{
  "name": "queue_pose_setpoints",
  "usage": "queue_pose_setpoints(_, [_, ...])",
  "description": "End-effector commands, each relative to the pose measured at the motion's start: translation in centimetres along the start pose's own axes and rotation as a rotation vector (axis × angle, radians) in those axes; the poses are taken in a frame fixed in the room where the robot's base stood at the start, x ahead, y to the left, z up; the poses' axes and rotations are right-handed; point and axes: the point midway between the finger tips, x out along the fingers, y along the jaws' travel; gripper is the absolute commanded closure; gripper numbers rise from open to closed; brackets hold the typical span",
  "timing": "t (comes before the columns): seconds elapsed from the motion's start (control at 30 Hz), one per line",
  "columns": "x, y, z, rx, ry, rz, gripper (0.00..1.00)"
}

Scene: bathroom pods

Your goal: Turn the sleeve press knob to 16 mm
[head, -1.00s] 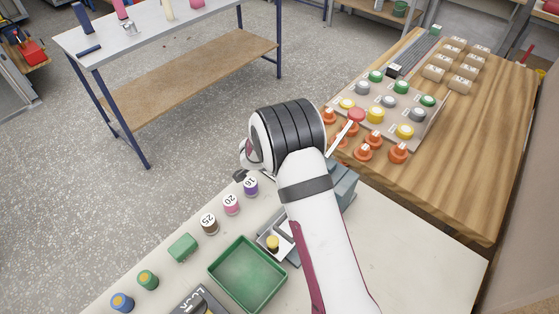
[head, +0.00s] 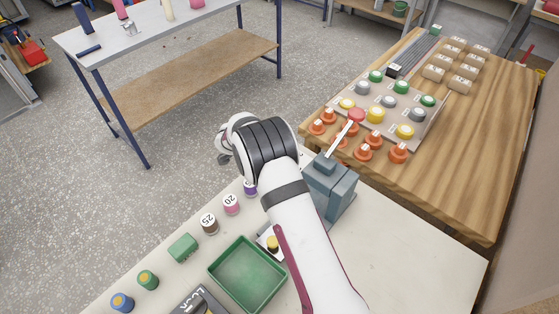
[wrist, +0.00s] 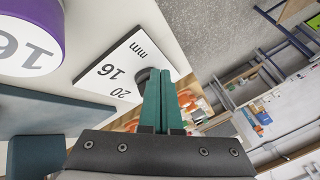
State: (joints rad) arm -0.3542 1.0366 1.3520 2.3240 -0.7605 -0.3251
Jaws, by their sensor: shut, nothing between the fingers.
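The sleeve press (head: 333,190) is a blue-grey block with a pale lever, at the right of the near table in the head view. In the wrist view a white dial plate (wrist: 112,72) reads "mm", "16" and "20". In the head view my arm hides the plate and the fingers.
A purple sleeve marked 16 (wrist: 30,40) is close by on the left. Pink 20 (head: 232,204) and brown 25 (head: 209,223) sleeves, a green block (head: 183,247) and a green tray (head: 212,266) share the table. A button panel (head: 418,138) stands on the wooden table.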

Motion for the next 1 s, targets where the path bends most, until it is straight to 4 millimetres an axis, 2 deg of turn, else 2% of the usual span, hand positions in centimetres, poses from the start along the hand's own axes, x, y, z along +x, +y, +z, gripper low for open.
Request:
queue_pose_setpoints(0.3, [0.5, -0.9, 0.0, 0.002, -0.001, 0.0, 1.0])
queue_pose_setpoints(1.0, [0.6, -1.2, 0.0, 0.004, 0.002, 0.002, 1.0])
